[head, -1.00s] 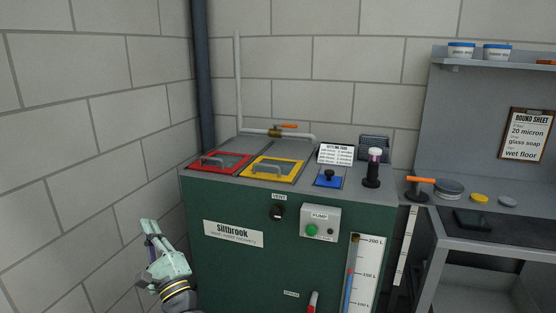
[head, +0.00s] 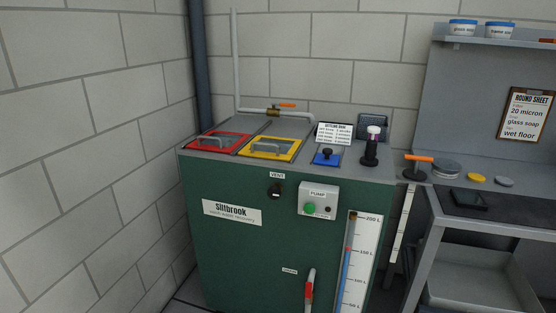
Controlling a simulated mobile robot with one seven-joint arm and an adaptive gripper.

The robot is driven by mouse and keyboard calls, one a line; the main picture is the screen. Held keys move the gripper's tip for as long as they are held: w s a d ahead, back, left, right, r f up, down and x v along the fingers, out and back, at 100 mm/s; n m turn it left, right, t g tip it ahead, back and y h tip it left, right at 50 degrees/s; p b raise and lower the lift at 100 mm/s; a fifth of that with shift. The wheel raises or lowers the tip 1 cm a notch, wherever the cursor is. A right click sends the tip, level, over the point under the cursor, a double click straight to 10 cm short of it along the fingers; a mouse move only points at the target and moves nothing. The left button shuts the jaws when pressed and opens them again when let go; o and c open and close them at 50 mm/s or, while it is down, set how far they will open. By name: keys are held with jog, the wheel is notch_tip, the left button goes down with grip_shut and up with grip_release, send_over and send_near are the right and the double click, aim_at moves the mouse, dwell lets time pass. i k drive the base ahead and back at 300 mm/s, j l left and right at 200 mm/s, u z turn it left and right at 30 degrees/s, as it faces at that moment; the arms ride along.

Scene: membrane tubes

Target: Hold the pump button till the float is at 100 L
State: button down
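The grey pump box (head: 318,201) is on the green cabinet's front, with a green button (head: 310,209) and a small dark spot beside it. The level gauge (head: 366,235) is a white upright scale at the cabinet's right, marked 200 L at its top. Its blue column (head: 344,275) is topped by a small red float (head: 347,248), well below the 200 L mark and close to the label under it. That label is too small to read surely. The gauge's bottom is cut off. My gripper is not in view, and nothing covers the pump button.
A red-handled lever (head: 309,290) sits low on the front; a dark vent knob (head: 276,191) is left of the pump box. Red (head: 218,143) and yellow (head: 270,148) framed hatches are on top. A grey bench (head: 500,215) stands right.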

aim_at(308, 207)
jog(key=l+u, duration=0.25)
jog(key=u, duration=0.15)
jog(key=l+u, duration=0.25)
jog(key=u, duration=0.15)
jog(key=l+u, duration=0.2)
jog(key=l, duration=0.4)
jog(key=k+l+u, duration=0.2)
jog(key=l, duration=0.4)
jog(key=k+l, duration=0.1)
jog(key=l, duration=0.35)
jog(key=k+l, duration=0.1)
jog(key=l, duration=0.35)
jog(key=l+u, duration=0.1)
jog(key=l, duration=0.3)
jog(key=k+l, duration=0.15)
jog(key=l, duration=0.3)
jog(key=k+l, duration=0.15)
jog(key=l, duration=0.25)
jog(key=k+l, duration=0.1)
jog(key=l, duration=0.35)
jog(key=k+l+u, duration=0.1)
jog(key=l, duration=0.35)
